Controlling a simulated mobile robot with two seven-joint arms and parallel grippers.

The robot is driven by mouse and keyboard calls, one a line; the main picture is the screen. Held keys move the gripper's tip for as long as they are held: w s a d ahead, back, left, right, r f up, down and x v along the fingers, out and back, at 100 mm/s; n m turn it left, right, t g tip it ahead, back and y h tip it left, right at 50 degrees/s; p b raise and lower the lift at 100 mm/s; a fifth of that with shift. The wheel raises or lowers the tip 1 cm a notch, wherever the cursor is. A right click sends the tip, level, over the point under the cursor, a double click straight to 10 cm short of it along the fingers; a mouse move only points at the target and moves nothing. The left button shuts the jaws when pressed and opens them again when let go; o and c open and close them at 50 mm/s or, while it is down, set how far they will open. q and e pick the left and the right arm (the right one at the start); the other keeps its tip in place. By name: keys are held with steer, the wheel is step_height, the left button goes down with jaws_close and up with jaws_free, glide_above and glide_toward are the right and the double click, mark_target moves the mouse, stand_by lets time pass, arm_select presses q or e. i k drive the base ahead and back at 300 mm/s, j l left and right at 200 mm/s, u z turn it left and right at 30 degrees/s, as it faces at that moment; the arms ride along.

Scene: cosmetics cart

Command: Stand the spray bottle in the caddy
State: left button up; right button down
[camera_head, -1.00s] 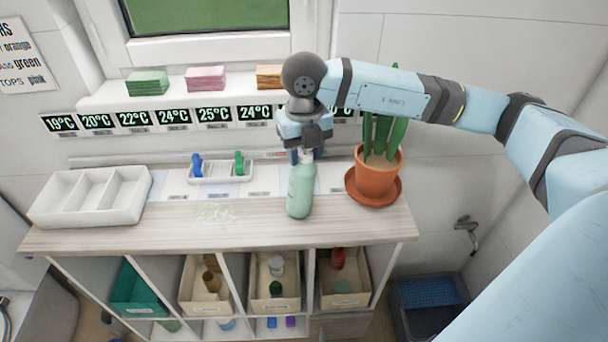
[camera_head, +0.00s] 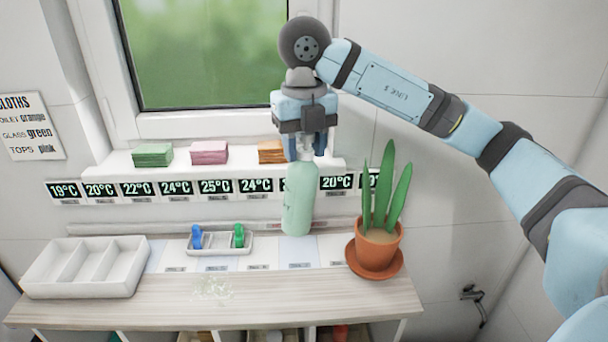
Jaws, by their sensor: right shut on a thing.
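The pale green spray bottle (camera_head: 299,200) hangs upright from my right gripper (camera_head: 305,150), which is shut on its top. The bottle looks raised above the cart top, in front of the back wall. The bottle's head is mostly hidden between the fingers. The white caddy (camera_head: 128,285) with several compartments stands at the left end of the cart top, and its compartments look empty. It is well to the left of the bottle. My left gripper is not in view.
A potted plant (camera_head: 378,245) on a saucer stands right of the bottle. A small white tray (camera_head: 218,246) holds a blue and a green item. Folded cloths (camera_head: 209,153) lie on the shelf behind. Pale spots (camera_head: 213,287) mark the wooden top (camera_head: 290,297).

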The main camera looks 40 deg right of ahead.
mark_target(92, 272)
steer(key=i+j+u, duration=0.3)
steer(key=i+j, duration=0.15)
steer(key=i+j+u, duration=0.3)
steer(key=i+j, duration=0.2)
steer(key=j, duration=0.1)
